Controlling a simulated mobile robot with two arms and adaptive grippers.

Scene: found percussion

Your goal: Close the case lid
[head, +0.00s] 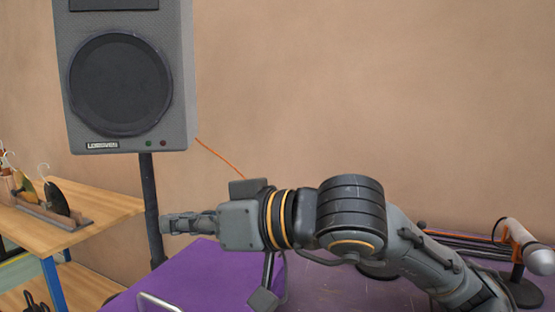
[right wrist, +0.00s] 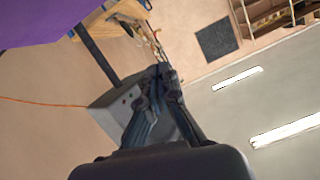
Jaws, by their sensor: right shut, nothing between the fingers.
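My right gripper (head: 166,224) reaches in from the right in the head view and points left, in front of the speaker stand. Its fingers are together and empty; they also show in the right wrist view (right wrist: 162,72). A bright purple panel (head: 185,275) lies below and behind the gripper. It may be part of the case, but I cannot tell whether it is the lid. Purple also fills the upper left corner of the right wrist view (right wrist: 45,22). A metal handle-like bar (head: 158,301) shows at the bottom edge. My left gripper is not in view.
A grey speaker (head: 180,70) stands on a black pole (head: 150,195) against the tan wall. A wooden bench (head: 105,205) with small hanging discs is at the left. A stand with an orange-and-white cylinder (head: 512,240) is at the right.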

